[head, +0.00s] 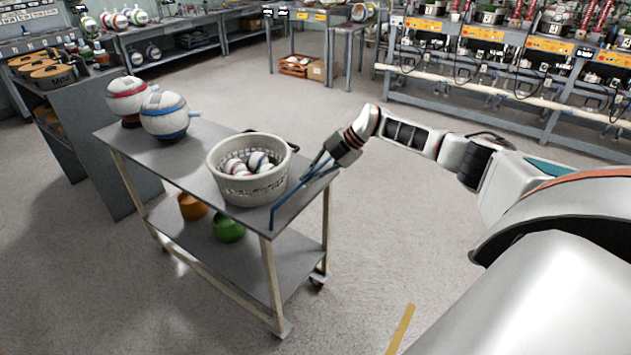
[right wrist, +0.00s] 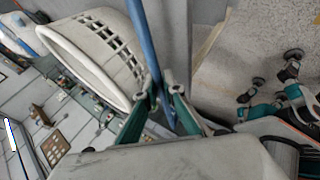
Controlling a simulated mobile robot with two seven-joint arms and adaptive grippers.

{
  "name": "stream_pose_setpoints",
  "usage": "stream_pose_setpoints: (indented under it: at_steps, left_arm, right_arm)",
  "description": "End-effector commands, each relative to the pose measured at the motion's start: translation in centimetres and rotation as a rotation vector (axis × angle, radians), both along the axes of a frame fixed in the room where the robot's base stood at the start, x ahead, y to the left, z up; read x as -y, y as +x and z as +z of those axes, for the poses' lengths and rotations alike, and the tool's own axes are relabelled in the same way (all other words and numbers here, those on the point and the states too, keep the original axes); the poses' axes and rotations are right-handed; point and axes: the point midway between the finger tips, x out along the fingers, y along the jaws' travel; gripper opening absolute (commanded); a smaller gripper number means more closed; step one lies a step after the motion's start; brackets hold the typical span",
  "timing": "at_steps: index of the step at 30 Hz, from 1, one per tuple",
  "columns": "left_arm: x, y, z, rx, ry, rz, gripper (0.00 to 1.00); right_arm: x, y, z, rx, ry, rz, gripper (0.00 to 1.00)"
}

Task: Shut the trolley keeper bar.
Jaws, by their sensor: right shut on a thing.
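The grey trolley (head: 187,165) stands left of centre in the head view. The blue keeper bar (head: 288,202) runs along the trolley's right end, beside the basket, with one end bent down at the near corner. The bar also crosses the right wrist view (right wrist: 143,40) from the top down between the fingers. My right gripper (head: 322,166) is shut on the bar near its far end, and its two fingers (right wrist: 160,98) lie on either side of it. The fingers hide part of the bar. Whether the bar is latched cannot be told. My left gripper is not in view.
A pale basket (head: 230,188) with several balls stands on the trolley top close to the bar. Two large balls (head: 164,115) sit at the far left end. Orange (head: 192,207) and green (head: 229,229) pots stand on the lower shelf. The floor right of the trolley is clear.

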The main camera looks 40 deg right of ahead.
Motion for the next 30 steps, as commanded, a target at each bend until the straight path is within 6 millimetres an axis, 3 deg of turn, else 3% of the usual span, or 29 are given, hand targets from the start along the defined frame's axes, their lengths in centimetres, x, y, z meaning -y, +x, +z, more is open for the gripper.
stream_pose_setpoints:
  at_steps: [9, 30]
  left_arm:
    - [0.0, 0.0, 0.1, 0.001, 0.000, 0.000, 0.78]
    - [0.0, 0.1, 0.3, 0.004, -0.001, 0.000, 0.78]
  right_arm:
    - [-0.6, 1.6, 0.4, -0.061, -0.018, 0.000, 0.00]
    - [-0.8, 2.2, 0.3, -0.057, -0.020, 0.001, 0.00]
